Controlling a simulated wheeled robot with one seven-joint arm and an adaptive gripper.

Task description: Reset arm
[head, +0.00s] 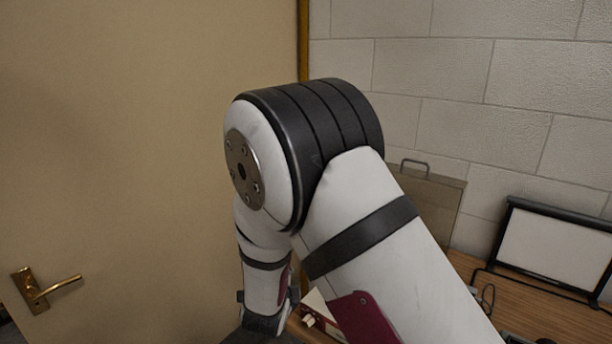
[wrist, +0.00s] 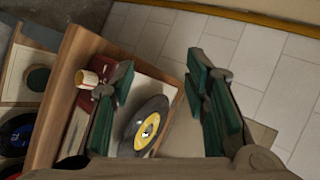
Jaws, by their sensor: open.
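My gripper (wrist: 165,95) shows in the wrist view with its two green-padded fingers spread apart. It is open, and nothing is between the pads. Beyond and below the fingers lies a black record with a yellow label (wrist: 147,130), apart from them as far as I can tell. In the head view my white and black arm fills the middle, bent at a large joint. The fingertips are hidden there behind the arm and the lower picture edge.
A tan door (head: 130,130) with a brass handle (head: 45,288) stands at the left. A wooden table (head: 545,312) at the right carries a framed white panel (head: 555,250).

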